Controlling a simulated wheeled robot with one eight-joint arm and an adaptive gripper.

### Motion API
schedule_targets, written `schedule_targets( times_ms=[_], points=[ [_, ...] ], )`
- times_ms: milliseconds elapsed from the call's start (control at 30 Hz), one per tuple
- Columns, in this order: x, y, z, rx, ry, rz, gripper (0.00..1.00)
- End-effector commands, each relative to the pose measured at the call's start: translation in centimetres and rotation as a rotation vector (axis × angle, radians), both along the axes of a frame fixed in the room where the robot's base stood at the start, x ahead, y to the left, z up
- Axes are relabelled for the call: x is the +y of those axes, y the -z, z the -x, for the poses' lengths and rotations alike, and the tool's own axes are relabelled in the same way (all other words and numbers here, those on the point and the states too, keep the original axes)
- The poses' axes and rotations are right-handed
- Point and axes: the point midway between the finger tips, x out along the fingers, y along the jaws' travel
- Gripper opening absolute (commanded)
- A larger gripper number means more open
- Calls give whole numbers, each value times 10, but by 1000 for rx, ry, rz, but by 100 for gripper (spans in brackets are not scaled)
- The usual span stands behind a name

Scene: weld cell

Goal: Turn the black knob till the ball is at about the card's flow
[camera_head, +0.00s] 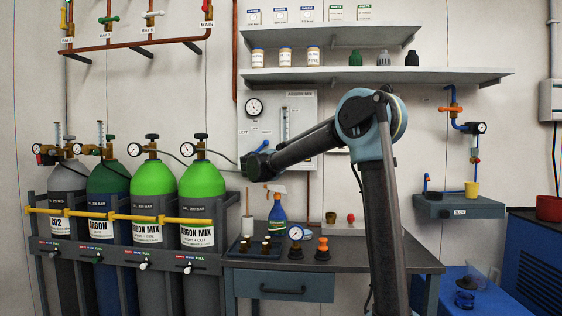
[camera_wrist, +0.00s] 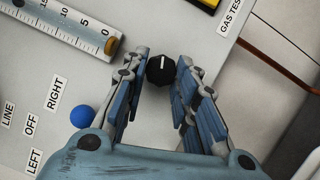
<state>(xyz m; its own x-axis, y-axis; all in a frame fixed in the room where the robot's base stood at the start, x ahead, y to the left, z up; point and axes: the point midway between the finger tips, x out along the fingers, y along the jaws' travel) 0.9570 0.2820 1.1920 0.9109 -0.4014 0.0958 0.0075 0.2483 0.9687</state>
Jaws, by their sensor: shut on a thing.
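The black knob (camera_wrist: 160,70) with a white mark sits between the two fingertips of my gripper (camera_wrist: 157,73) in the wrist view. The fingers are shut on it. The white mark points roughly up in that view. In the head view my gripper (camera_head: 252,166) is at the lower left of the grey panel (camera_head: 305,105), and the knob is hidden. I cannot make out the card's flow figure.
A blue ball-ended lever (camera_wrist: 82,117) stands close to my left finger, beside LEFT, OFF and RIGHT labels. Gas cylinders (camera_head: 198,180) stand left of the panel. A spray bottle (camera_head: 277,210) and small parts stand on the bench (camera_head: 345,258) below my arm.

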Motion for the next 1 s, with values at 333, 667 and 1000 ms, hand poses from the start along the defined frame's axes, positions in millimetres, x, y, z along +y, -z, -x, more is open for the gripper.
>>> schedule_targets(
  times_ms=[333, 667, 1000],
  points=[
    [-2, -2, 1, -8, 5, -331, 3],
    [-3, -5, 1, -20, 6, -644, 3],
    [-6, -8, 1, -31, 7, -964, 3]
  ],
)
